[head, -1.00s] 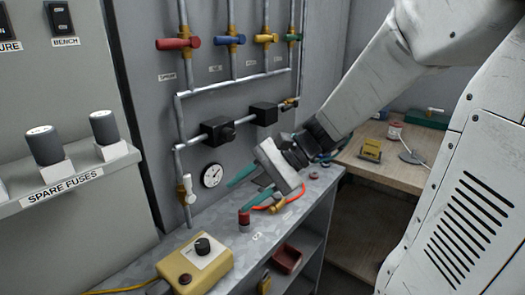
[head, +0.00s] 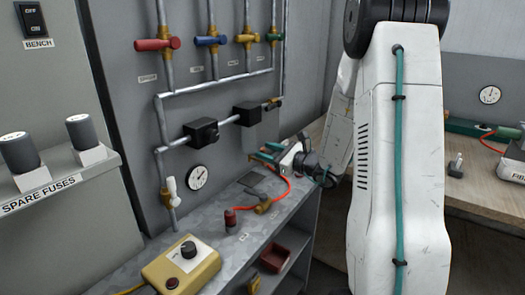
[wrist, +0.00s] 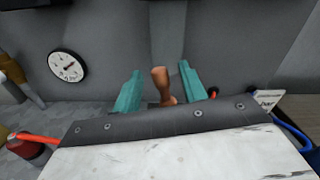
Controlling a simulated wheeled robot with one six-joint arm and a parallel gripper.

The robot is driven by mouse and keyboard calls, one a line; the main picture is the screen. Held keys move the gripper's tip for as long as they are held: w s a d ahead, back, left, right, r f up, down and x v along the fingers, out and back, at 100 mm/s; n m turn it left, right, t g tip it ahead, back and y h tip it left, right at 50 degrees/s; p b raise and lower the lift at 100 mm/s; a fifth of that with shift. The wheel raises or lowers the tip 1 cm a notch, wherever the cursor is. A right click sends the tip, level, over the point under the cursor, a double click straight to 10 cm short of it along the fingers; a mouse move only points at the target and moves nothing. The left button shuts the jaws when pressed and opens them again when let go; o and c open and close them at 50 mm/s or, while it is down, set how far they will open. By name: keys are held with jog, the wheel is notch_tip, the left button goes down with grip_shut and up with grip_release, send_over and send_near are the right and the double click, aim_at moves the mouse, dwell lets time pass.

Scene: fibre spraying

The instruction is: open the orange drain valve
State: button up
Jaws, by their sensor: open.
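An orange-brown handle-like piece (wrist: 162,84), which looks like the orange drain valve, stands roughly upright against the grey panel in the wrist view. My gripper (wrist: 160,75) is open, with one teal finger on each side of this piece. Gaps show between it and both fingers; how deep it lies between them I cannot tell. Its lower end is hidden behind the gripper's dark edge. In the head view my gripper (head: 268,152) is low over the back of the bench, fingers pointing left along the panel. I cannot make out the orange piece there.
Red (head: 153,44), blue (head: 210,40), yellow (head: 245,38) and green (head: 275,37) valve handles line the upper pipes. A white-handled valve (head: 172,190) and a gauge (head: 197,177) sit lower left. A red hose (head: 285,190) and yellow control box (head: 181,265) lie on the bench (head: 226,255).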

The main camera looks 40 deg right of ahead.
jog(key=shift+x, duration=1.1)
jog(key=shift+c, duration=0.3)
grip_shut()
jog(key=shift+w+d+m, duration=0.1)
jog(key=shift+d+m, duration=0.15)
jog(key=shift+m, duration=0.4)
jog(key=shift+w+d+m, duration=0.1)
jog(key=shift+d+m, duration=0.2)
jog(key=shift+m, duration=0.35)
jog(key=shift+o, duration=0.3)
grip_release()
jog(key=shift+d, duration=0.1)
